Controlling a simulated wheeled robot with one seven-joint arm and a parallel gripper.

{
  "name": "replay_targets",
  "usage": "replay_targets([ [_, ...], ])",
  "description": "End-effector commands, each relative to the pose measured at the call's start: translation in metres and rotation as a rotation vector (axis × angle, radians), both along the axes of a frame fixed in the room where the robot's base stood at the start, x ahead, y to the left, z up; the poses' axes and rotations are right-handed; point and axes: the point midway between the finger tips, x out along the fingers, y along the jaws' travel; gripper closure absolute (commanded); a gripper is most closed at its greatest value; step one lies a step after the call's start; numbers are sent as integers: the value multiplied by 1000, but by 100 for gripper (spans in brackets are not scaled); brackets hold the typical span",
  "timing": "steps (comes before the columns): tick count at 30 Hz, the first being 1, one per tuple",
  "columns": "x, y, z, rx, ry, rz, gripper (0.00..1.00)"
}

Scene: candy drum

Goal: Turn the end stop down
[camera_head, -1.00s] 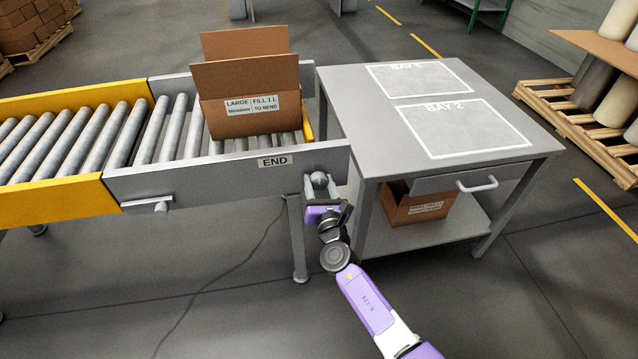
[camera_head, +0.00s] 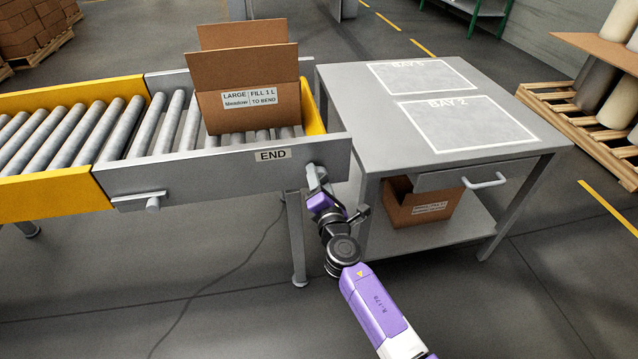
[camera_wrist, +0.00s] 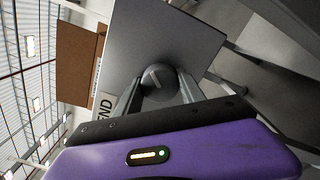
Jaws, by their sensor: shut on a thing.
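The end stop (camera_head: 314,112) is a yellow plate across the right end of the roller conveyor, beside the box; part of it is hidden behind the box and the grey side rail. Its grey handle (camera_head: 311,170) is on the rail's outer face, right of the END label. My gripper (camera_head: 317,186) is shut on this handle from the front, tilted in the picture. In the wrist view the two fingers (camera_wrist: 158,92) sit on either side of a round grey knob (camera_wrist: 157,77) with a light line across it.
An open cardboard box (camera_head: 250,105) stands on the rollers right before the stop. A grey table (camera_head: 360,110) with two marked bays adjoins the conveyor's end. It has a drawer handle (camera_head: 485,181) and a carton (camera_head: 415,205) on its lower shelf.

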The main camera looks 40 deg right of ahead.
Motion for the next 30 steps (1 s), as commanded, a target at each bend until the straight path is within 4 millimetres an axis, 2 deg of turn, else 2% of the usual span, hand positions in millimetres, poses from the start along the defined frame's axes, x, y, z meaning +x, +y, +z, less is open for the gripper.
replay_targets([
  [18, 0, 1, -4, 470, -316, 0, 94],
  [30, 0, 0, -2, 656, -441, 0, 94],
])
